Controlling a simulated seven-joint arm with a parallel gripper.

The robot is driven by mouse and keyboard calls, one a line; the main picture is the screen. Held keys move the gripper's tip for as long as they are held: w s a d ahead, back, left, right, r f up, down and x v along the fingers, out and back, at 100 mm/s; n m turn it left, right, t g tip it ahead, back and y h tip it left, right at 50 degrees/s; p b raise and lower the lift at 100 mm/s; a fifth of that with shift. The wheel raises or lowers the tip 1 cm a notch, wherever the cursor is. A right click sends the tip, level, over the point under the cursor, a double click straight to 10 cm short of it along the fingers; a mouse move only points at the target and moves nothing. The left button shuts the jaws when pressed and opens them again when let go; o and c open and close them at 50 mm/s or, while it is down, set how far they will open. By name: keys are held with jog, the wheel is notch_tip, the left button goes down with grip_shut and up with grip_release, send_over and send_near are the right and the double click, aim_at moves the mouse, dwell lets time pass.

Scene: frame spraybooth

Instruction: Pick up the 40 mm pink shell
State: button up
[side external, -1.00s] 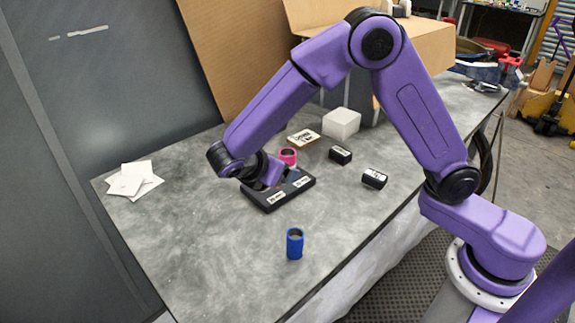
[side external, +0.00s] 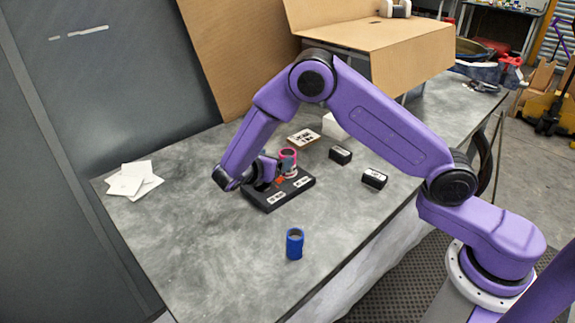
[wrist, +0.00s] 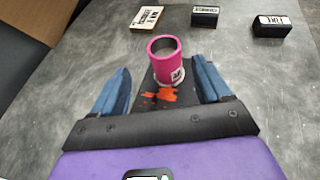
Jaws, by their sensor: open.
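The pink shell (wrist: 165,64) is an upright hollow tube with a small white label near its base. It stands on a dark fixture (wrist: 141,88) that has an orange-red splotch on it. In the side view, the pink shell (side external: 291,153) is partly hidden by a finger of my gripper (side external: 282,168). In the wrist view, my gripper (wrist: 161,82) is open. Its two blue fingers lie to the left and right of the shell, with gaps on both sides. I cannot tell how far the fingertips reach past the shell's near wall.
A blue tube (side external: 295,244) stands alone nearer the table's front. Black labelled blocks (side external: 340,155) (side external: 374,178) and a flat labelled box (side external: 303,138) lie behind and right. A white block (side external: 332,127) is partly hidden by my arm. White sheets (side external: 133,180) lie left. A cardboard box (side external: 380,48) stands behind.

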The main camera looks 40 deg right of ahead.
aim_at(291, 153)
jog(key=x, duration=0.2)
jog(key=shift+d+f, duration=0.15)
jog(key=shift+d, duration=0.15)
jog(key=shift+s+x, duration=0.1)
jog(key=shift+x, duration=1.2)
jog(key=shift+s+x, duration=0.15)
jog(key=shift+x, duration=1.15)
jog(key=c, duration=1.1)
